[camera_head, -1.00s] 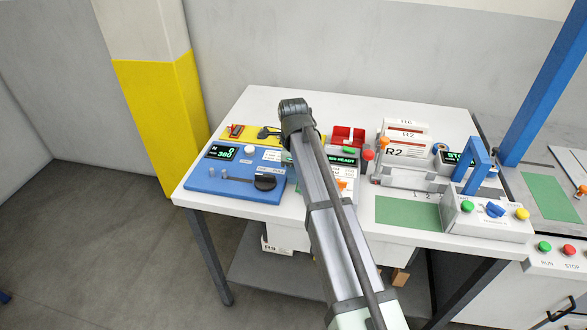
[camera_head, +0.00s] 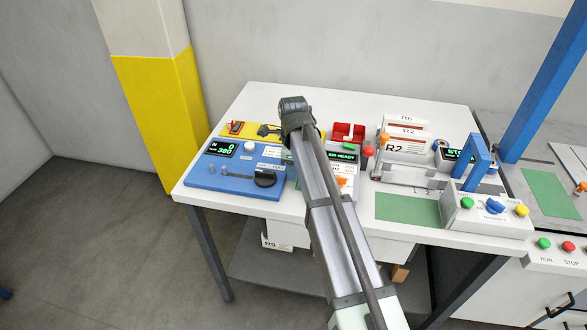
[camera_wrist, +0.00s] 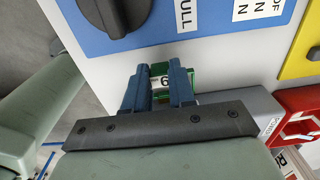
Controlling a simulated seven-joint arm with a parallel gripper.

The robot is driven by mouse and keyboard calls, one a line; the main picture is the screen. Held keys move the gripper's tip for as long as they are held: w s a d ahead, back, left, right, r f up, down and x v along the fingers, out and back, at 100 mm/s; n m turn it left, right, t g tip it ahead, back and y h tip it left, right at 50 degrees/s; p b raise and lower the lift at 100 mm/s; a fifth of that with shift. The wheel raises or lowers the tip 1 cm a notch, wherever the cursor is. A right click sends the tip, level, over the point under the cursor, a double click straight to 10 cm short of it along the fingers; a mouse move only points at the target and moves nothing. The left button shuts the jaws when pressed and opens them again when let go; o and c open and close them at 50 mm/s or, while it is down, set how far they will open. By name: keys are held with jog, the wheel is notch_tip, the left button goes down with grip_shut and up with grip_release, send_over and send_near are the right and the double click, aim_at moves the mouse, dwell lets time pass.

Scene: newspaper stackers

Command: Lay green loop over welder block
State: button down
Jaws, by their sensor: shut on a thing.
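My gripper (camera_wrist: 160,78) is shut on a small green piece (camera_wrist: 160,70) with a white label bearing a digit, in the wrist view. This looks like the green loop, but only a short part shows between the blue fingers. It is held close to the blue unit's edge. A grey block (camera_wrist: 250,108) stands just right of the fingers; I cannot tell whether it is the welder block. In the head view a unit with a lit READY display (camera_head: 342,157) stands right of my arm, partly covered by it. My arm hides the gripper and the loop there.
A blue unit (camera_head: 205,184) with a black knob (camera_head: 265,178) and display lies to the left. A red holder (camera_head: 348,132) and a rack of papers (camera_head: 405,146) stand to the right. A green mat (camera_head: 405,207) is bare. A grey control box (camera_head: 490,215) is farther right.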

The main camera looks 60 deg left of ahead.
jog(key=shift+f, duration=0.7)
jog(key=c, duration=0.9)
grip_release()
jog(key=shift+o, duration=0.2)
notch_tip(320, 180, up, 21)
dwell(0.7)
jog(key=shift+d+f, duration=0.1)
jog(key=shift+f, duration=0.05)
dwell(0.3)
